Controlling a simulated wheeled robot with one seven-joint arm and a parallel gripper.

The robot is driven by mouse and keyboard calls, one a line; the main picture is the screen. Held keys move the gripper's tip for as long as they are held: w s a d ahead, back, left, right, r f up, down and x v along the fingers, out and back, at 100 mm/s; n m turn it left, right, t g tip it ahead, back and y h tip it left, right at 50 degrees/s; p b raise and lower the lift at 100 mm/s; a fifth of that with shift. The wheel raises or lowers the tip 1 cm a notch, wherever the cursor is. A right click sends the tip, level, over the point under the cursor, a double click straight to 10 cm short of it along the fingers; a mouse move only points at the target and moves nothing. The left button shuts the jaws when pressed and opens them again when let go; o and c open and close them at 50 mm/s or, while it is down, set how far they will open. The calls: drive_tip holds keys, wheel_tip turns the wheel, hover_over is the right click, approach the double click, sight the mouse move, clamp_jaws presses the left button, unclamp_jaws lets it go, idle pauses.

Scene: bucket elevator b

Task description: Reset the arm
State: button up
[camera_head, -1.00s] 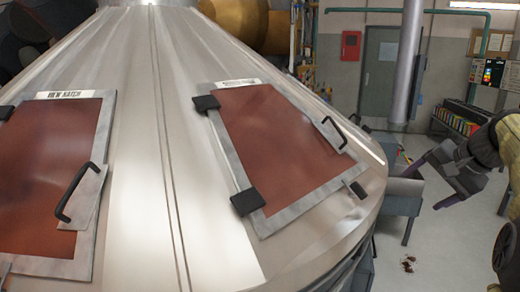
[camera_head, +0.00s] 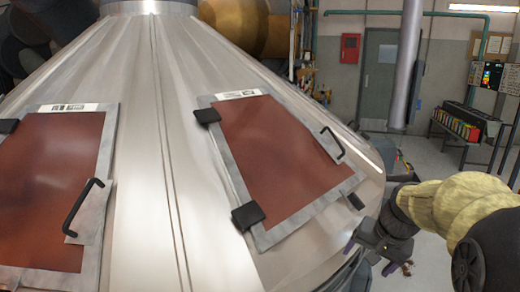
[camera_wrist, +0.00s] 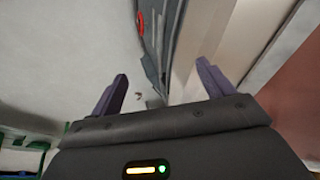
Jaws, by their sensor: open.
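My gripper (camera_head: 370,256) is at the lower right of the head view, beside the lower right edge of the metal cone (camera_head: 140,210). In the wrist view my gripper (camera_wrist: 160,88) shows two purple fingers spread apart with nothing between them. The cone carries two hatches with red-brown panels. The right hatch (camera_head: 270,155) and the left hatch (camera_head: 50,180) both lie flat against the cone and look shut. Each has a black handle and black hinges. In the wrist view the cone's edge (camera_wrist: 200,40) is ahead and to the right of the fingers.
Open grey floor (camera_head: 425,155) lies right of the cone. A vertical pipe (camera_head: 405,65) stands behind. A rack of coloured items (camera_head: 460,125), a grey door (camera_head: 378,75) and a red wall box (camera_head: 350,47) are at the back.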

drive_tip(key=s+a+f+n+p, duration=0.2)
drive_tip(key=s+a+f+n, duration=0.1)
drive_tip(key=s+a+f, duration=0.1)
drive_tip(key=s+a+f+n+g+h+p, duration=0.1)
drive_tip(key=s+a+f+n, duration=0.2)
drive_tip(key=s+a, duration=0.3)
drive_tip(key=s+f, duration=0.1)
drive_tip(key=s, duration=0.2)
drive_tip(key=shift+s+p, duration=0.15)
drive_tip(key=shift+p, duration=0.25)
